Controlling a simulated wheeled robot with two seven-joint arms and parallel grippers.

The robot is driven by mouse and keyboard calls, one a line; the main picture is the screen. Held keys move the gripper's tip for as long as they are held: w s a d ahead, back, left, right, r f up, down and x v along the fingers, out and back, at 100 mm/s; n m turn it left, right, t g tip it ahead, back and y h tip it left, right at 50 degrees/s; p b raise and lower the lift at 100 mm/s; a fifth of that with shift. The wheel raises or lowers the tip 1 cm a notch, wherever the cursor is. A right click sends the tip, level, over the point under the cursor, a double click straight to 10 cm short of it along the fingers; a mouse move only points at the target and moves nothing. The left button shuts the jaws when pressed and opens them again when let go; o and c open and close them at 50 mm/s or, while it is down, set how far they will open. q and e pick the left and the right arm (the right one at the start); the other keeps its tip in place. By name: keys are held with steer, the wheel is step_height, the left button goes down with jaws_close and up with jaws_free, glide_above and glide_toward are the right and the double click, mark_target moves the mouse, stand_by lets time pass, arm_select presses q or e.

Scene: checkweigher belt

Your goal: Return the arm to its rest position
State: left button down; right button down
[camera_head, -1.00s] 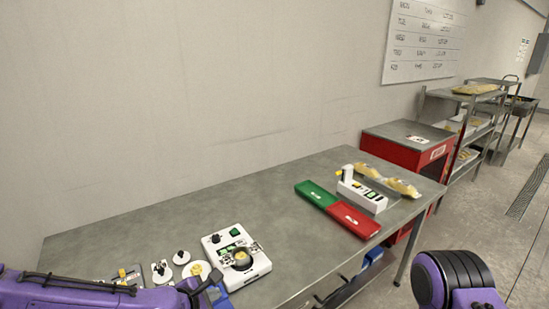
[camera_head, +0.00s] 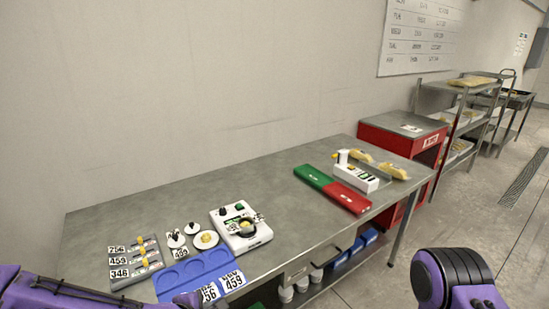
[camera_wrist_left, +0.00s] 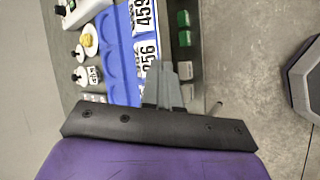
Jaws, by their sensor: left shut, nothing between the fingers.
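My purple left arm (camera_head: 70,298) enters at the bottom left of the head view, low in front of the table's near edge. In the left wrist view my left gripper (camera_wrist_left: 160,85) is shut and empty, with its grey fingers together. It shows beside the blue tray (camera_wrist_left: 122,58) with the number labels, apparently apart from it. The blue tray (camera_head: 195,274) lies at the table's front edge in the head view. My right arm (camera_head: 455,282) shows as a purple and black link at the lower right, and its gripper is out of view.
A white scale (camera_head: 240,230) with a dark pan, a white dish (camera_head: 206,240) and a numbered rack (camera_head: 135,262) stand on the steel table (camera_head: 200,195). The table's middle is clear.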

arm_select(q)
steer(key=s+a+f+m+g+y+b, duration=0.1)
steer(key=s+a+f+m, duration=0.3)
steer(key=s+f, duration=0.4)
steer(key=s+a+f+m+g+y+b, duration=0.2)
steer(key=s+a+f+m+b, duration=0.2)
steer(key=s+f, duration=0.5)
steer(key=s+a+f+m+g+y+b, duration=0.2)
steer(key=s+a+f+m, duration=0.2)
steer(key=s+f, duration=0.4)
steer(key=shift+s+a+f+m, duration=0.4)
steer(key=shift+s+a, duration=0.1)
steer(key=shift+s, duration=0.45)
